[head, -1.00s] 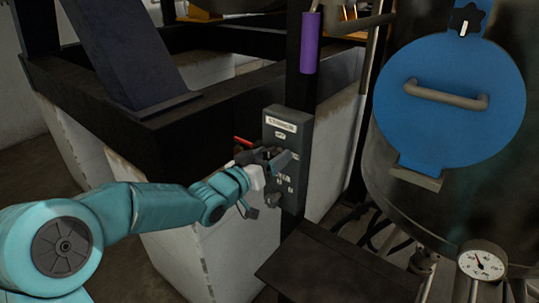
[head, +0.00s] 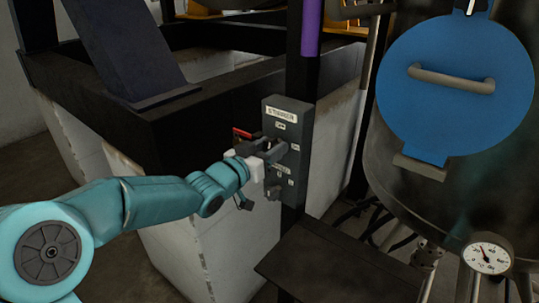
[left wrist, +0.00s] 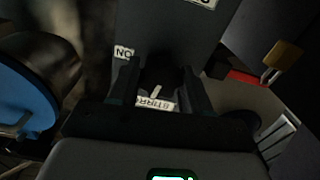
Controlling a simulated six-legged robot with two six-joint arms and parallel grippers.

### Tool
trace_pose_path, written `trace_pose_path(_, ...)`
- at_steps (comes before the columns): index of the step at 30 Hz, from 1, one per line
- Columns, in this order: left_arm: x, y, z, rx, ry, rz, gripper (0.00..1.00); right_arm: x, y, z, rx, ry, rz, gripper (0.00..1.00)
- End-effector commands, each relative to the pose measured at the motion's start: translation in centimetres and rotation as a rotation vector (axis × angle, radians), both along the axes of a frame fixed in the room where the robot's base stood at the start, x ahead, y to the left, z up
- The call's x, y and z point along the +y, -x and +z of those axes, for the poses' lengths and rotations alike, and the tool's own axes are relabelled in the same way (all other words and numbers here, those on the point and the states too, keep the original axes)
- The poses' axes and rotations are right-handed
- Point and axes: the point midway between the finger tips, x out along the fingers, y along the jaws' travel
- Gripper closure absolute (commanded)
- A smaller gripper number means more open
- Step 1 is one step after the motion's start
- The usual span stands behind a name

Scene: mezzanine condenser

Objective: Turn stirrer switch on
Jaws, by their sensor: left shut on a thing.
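The grey stirrer control box (head: 298,131), with a "STIRRER" label at its top, stands upright on a dark post in the middle of the head view. My left gripper (head: 278,150) is at the box's front face, over its upper part. In the left wrist view the left gripper (left wrist: 161,88) has its two dark fingers on either side of a dark switch knob (left wrist: 162,74) with a white pointer mark, and is shut on it. An "ON" label (left wrist: 124,52) shows beside the fingers. The head view hides most of the knob behind the gripper. My right gripper is not in view.
A blue round hatch (head: 450,120) with a grey bar handle is on the dark vessel at right, above a dial gauge (head: 488,254). A dark flat ledge (head: 335,268) lies below the box.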

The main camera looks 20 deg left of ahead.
Motion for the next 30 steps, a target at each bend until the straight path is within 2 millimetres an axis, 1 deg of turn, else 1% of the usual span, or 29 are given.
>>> trace_pose_path(1, 0.1, 0.0, -0.1, -0.027, -0.035, 0.002, 0.82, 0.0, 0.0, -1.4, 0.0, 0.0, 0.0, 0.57)
trace_pose_path(9, 0.0, 0.0, 0.0, -0.114, -0.271, 0.002, 0.83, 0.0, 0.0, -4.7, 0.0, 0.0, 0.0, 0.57)
trace_pose_path(18, -0.1, 0.1, 0.2, -0.213, -0.54, 0.003, 0.83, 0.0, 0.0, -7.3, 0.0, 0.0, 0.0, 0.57)
trace_pose_path(30, -0.2, 0.1, 0.4, -0.342, -0.895, 0.004, 0.83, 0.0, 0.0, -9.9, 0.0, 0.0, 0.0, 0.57)
